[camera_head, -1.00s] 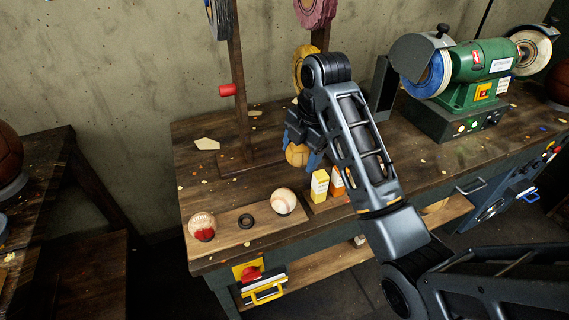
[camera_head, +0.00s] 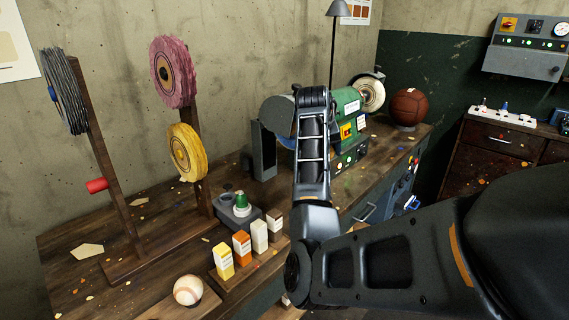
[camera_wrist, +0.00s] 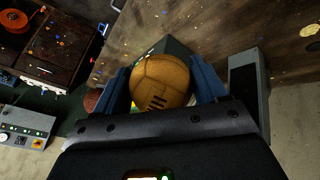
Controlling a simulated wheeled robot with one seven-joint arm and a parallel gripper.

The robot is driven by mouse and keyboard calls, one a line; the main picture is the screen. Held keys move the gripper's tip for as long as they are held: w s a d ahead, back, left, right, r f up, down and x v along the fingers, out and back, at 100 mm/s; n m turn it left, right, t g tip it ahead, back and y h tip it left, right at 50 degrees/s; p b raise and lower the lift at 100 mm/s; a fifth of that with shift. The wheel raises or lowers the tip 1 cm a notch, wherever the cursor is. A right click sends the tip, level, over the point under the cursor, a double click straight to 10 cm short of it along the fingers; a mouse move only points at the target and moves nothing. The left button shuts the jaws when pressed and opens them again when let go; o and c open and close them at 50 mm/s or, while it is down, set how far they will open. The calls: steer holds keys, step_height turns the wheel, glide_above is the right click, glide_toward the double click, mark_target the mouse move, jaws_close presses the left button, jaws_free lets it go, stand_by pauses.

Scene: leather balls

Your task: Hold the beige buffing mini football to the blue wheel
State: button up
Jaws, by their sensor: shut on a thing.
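The beige mini football (camera_wrist: 160,82) is held between the blue fingers of my gripper (camera_wrist: 162,85) in the wrist view. In the head view my arm hides the gripper and the football. The green bench grinder (camera_head: 347,102) stands on the workbench behind my arm. Its blue wheel (camera_head: 287,143) shows only as a thin blue strip beside my arm, under a grey guard (camera_head: 277,115). Its white wheel (camera_head: 370,96) is on the far side. I cannot tell whether the football touches the blue wheel.
A wooden rack (camera_head: 112,195) carries grey, pink (camera_head: 162,68) and yellow (camera_head: 181,158) wheels at left. Small boxes (camera_head: 241,246) and a white ball (camera_head: 188,290) sit at the bench front. A brown ball (camera_head: 408,106) stands beyond the grinder.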

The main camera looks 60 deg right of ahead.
steer(key=s+d+m+g, duration=0.2)
steer(key=s+d+m, duration=0.1)
steer(key=s+m, duration=0.15)
steer(key=w+d+b, duration=0.2)
steer(key=w+b, duration=0.2)
steer(key=w, duration=0.2)
steer(key=shift+w+r, duration=0.25)
steer(key=shift+r, duration=0.1)
steer(key=shift+r, duration=0.1)
stand_by(2.2)
steer(key=shift+p, duration=1.55)
stand_by(2.8)
